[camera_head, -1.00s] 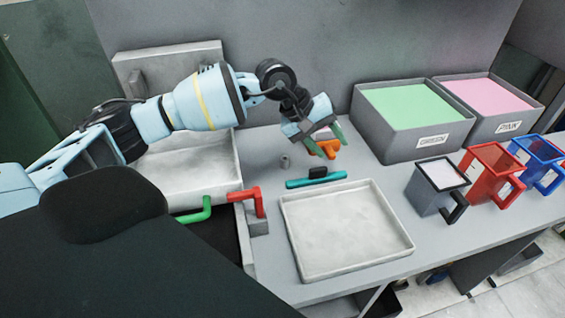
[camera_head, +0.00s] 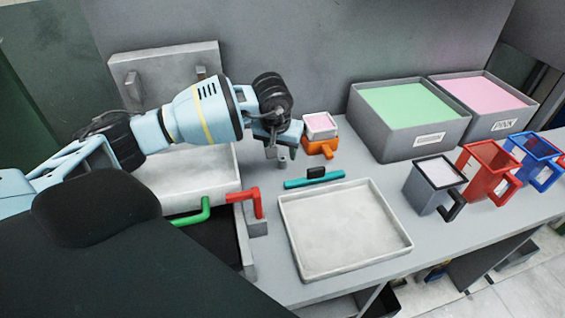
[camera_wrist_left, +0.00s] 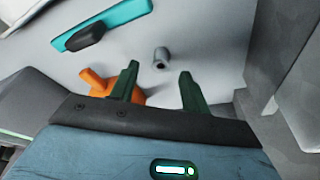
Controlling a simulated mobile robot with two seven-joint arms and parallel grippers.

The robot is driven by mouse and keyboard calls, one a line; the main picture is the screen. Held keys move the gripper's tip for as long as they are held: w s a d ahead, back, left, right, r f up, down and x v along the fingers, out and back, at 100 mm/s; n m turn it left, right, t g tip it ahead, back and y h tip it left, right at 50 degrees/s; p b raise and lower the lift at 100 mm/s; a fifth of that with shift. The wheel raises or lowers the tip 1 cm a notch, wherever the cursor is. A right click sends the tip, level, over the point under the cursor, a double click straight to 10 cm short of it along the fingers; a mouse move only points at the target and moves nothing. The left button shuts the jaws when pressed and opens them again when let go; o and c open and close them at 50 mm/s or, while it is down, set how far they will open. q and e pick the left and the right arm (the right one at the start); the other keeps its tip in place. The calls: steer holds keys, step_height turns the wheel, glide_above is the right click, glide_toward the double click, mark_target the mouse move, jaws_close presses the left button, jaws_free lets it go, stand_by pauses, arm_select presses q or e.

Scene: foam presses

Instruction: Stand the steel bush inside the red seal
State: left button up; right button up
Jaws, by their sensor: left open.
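The steel bush is a small grey cylinder (camera_head: 283,163) standing on the grey bench. In the left wrist view the bush (camera_wrist_left: 160,58) shows just beyond the tips of my left gripper, between the lines of the two fingers. My left gripper (camera_head: 282,148) is open and empty, low over the bench at the bush; it also shows in the left wrist view (camera_wrist_left: 158,68). I cannot make out a red seal in either view. My right gripper is not in view.
An orange holder (camera_head: 318,148) with a pink-topped white block stands right of the gripper. A teal bar (camera_head: 328,180) and white tray (camera_head: 345,262) lie nearer. A red handle (camera_head: 260,206) is at left. Grey bins (camera_head: 412,148) and coloured jugs (camera_head: 478,183) stand at right.

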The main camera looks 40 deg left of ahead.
mark_target(282, 159)
arm_select(q)
steer(key=shift+x, duration=2.55)
steer(key=shift+w+a, duration=0.1)
steer(key=shift+c, duration=0.4)
jaws_close()
